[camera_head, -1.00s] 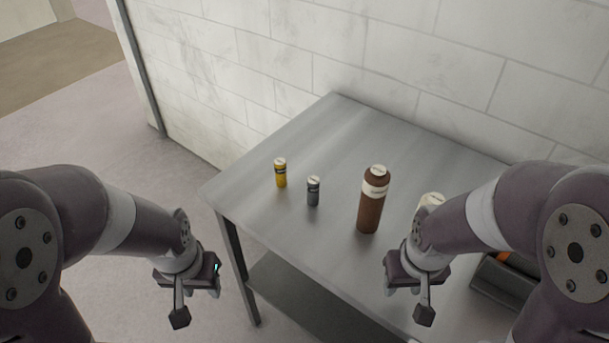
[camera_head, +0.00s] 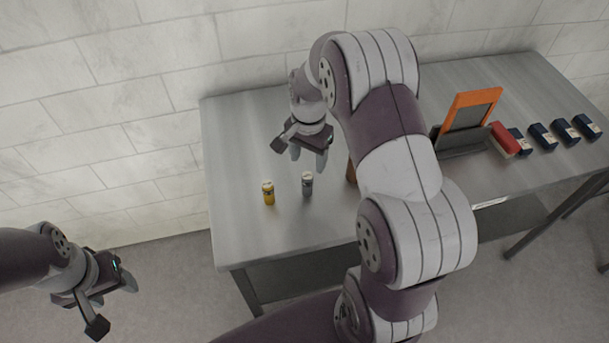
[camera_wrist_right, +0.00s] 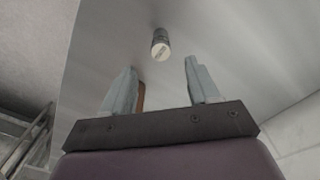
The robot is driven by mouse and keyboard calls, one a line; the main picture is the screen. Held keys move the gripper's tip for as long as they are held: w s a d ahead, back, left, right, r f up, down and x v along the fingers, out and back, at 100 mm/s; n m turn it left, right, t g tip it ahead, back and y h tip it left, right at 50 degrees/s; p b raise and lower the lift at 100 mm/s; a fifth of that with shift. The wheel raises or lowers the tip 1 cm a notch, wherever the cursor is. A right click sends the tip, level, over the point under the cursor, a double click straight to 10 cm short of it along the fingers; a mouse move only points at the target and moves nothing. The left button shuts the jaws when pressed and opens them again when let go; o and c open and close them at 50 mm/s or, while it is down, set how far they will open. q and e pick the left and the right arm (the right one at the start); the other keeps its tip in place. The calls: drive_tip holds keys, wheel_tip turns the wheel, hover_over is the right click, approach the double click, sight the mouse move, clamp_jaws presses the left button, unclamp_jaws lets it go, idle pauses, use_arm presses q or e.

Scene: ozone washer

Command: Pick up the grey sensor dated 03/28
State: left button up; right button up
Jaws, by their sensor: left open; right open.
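The small grey sensor (camera_head: 307,184) stands upright on the metal table, with a white cap. Its date cannot be read. It also shows in the right wrist view (camera_wrist_right: 160,43), ahead of the open fingers and between their lines. My right gripper (camera_head: 308,158) is open and empty, above and just behind the grey sensor in the head view; the right wrist view shows its two fingers apart (camera_wrist_right: 160,88). A yellow sensor (camera_head: 268,193) stands to the left of the grey one. My left gripper (camera_head: 120,300) is open and empty, off the table at the lower left.
The metal table (camera_head: 235,235) runs along the white wall. A brown bottle (camera_head: 351,173) is mostly hidden behind my right arm. An orange-framed stand (camera_head: 470,98), a red block (camera_head: 504,140) and several dark boxes (camera_head: 541,136) are to the right. The table's left end is clear.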

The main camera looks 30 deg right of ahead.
sight(307, 175)
wheel_tip(307, 175, down, 8)
drive_tip(key=shift+a+r+p, duration=0.1)
drive_tip(key=shift+a+p, duration=0.05)
drive_tip(key=shift+p, duration=0.95)
drive_tip(key=shift+f, duration=0.25)
clamp_jaws()
